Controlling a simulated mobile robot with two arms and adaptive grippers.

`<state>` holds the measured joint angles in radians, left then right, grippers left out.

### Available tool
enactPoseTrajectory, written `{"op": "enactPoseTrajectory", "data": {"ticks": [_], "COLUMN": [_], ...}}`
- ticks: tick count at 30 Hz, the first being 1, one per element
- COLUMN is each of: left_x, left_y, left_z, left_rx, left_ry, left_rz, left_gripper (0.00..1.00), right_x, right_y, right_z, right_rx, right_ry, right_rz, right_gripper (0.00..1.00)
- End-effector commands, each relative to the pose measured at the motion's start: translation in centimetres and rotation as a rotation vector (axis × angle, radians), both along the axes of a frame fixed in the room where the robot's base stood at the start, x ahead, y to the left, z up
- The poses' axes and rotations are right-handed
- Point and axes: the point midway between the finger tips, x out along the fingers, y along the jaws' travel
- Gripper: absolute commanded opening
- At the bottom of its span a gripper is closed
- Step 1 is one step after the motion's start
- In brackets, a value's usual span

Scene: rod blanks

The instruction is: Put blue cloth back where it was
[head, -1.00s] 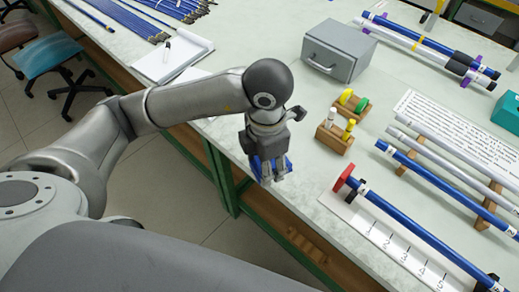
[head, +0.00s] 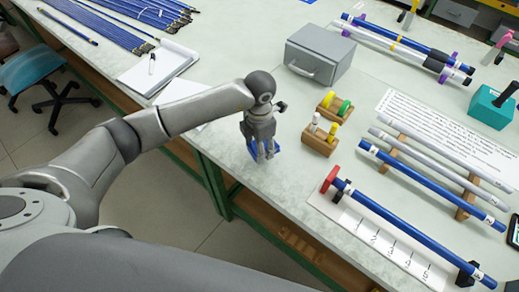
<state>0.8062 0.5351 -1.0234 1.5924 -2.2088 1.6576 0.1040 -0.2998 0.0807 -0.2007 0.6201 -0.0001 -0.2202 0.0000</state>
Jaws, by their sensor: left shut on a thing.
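The blue cloth (head: 253,149) shows as a small blue patch at my left gripper (head: 262,157), near the front edge of the table. My left gripper points down and is shut on the cloth. The fingers and arm hide part of the cloth, and I cannot tell whether it touches the table top. My right gripper is not in view.
Right of the gripper stand wooden blocks (head: 318,144) with markers and a grey metal box (head: 319,53). A notepad (head: 158,66) lies behind. Blue and white rods rest on wooden racks (head: 397,143), beside a numbered scale (head: 377,238). The table (head: 275,193) is clear in front.

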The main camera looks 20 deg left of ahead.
Motion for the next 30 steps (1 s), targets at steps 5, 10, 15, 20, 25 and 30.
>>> {"op": "enactPoseTrajectory", "data": {"ticks": [5, 10, 15, 20, 25, 30], "left_x": [0.2, 0.3, 0.3, 0.3, 0.3, 0.3], "left_y": [0.1, 0.1, 0.1, 0.1, 0.1, 0.1], "left_z": [-2.1, -3.4, -3.5, -4.0, -3.7, -3.7], "left_rx": [0.0, 0.001, 0.001, 0.001, 0.001, 0.001], "left_ry": [0.005, 0.001, -0.001, 0.001, 0.001, 0.001], "left_rz": [0.001, 0.0, 0.0, 0.0, 0.0, 0.0], "left_gripper": [0.29, 0.29, 0.29, 0.29, 0.73, 0.73], "right_x": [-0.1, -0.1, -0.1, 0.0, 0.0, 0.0], "right_y": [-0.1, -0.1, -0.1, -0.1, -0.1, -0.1], "right_z": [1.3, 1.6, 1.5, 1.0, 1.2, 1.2], "right_rx": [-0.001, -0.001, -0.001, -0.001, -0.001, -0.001], "right_ry": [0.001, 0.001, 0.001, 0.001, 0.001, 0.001], "right_rz": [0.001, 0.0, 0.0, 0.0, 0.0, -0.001], "right_gripper": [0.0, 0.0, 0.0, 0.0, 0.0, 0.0]}}
